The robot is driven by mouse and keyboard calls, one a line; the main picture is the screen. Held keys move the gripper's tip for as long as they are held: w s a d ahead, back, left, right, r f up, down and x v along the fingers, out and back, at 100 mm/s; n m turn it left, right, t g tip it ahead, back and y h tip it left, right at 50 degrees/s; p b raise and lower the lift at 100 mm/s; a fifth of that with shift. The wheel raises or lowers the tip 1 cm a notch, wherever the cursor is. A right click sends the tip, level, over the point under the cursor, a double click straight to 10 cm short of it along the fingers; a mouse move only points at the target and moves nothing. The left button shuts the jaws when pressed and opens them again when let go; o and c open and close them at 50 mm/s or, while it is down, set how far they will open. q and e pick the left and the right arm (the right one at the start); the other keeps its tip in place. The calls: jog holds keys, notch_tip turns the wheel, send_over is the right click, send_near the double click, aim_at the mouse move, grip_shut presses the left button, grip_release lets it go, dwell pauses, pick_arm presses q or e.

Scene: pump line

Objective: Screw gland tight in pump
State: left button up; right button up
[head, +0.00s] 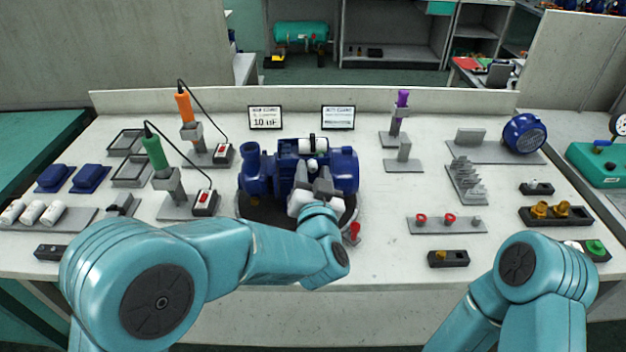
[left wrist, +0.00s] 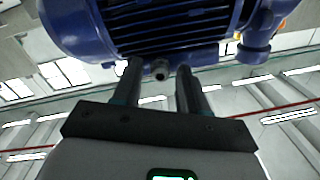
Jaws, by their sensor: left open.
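The blue pump (head: 257,178) sits on a dark round base in the middle of the bench. My left gripper (head: 316,178) is at the pump's near side, its fingers pointing at the housing. In the left wrist view, the open fingers (left wrist: 158,72) stand on either side of a small grey nut-like fitting (left wrist: 160,70), which may be the gland, at the edge of the ribbed pump body (left wrist: 170,25). A gap shows between it and each finger. How deep it sits is hidden. My right gripper is outside the view; only its arm shows at lower right.
Orange (head: 184,107) and green (head: 155,150) corded drivers stand left of the pump. A red-tipped part (head: 354,231) is close beside my left wrist. Brass fittings (head: 541,209) sit in a black block at right.

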pick_arm(q)
jog(key=n+b, duration=0.1)
jog(key=b, duration=0.1)
jog(key=shift+f+n+b, duration=0.25)
jog(key=shift+n+b, duration=0.1)
jog(key=shift+n, duration=0.05)
jog(key=shift+r+n+b, duration=0.15)
jog(key=shift+n+b, duration=0.35)
jog(key=shift+n, duration=0.2)
jog(key=shift+r, duration=0.15)
